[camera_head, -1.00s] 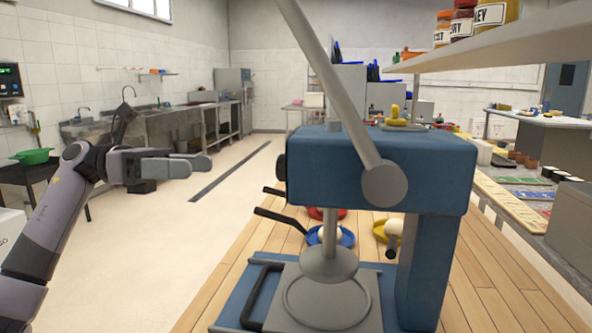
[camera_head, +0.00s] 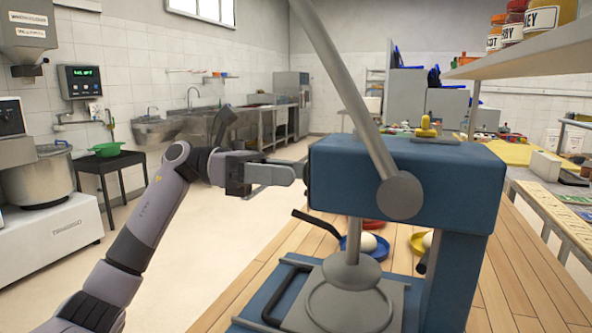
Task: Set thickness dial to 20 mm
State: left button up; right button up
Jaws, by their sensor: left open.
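The blue press (camera_head: 405,175) stands on the wooden table, with a long grey lever and a round grey plate under its head. A dark round knob (camera_head: 306,173) on the left face of the press head looks like the thickness dial. It is mostly hidden, and no scale or number on it can be read. My left gripper (camera_head: 292,172) is open, its fingers pointing right at the knob. The fingers overlap in this side view, and I cannot tell whether they touch the knob or lie around it. My right gripper is not in view.
A pan with a white dough ball (camera_head: 368,243) and a yellow pan (camera_head: 417,243) sit behind the press plate. A black-handled grey board (camera_head: 300,315) lies under it. A shelf with jars (camera_head: 520,68) hangs at upper right.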

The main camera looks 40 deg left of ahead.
pick_arm(q)
jog(key=shift+x, duration=0.95)
jog(key=c, duration=1.1)
jog(key=shift+o, duration=0.2)
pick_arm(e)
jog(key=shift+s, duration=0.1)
pick_arm(q)
jog(key=shift+n+p, duration=0.3)
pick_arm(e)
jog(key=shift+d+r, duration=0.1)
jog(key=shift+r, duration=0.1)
pick_arm(q)
jog(key=shift+r+n+p, duration=0.2)
jog(key=shift+n+p, duration=3.95)
jog(key=shift+n, duration=1.45)
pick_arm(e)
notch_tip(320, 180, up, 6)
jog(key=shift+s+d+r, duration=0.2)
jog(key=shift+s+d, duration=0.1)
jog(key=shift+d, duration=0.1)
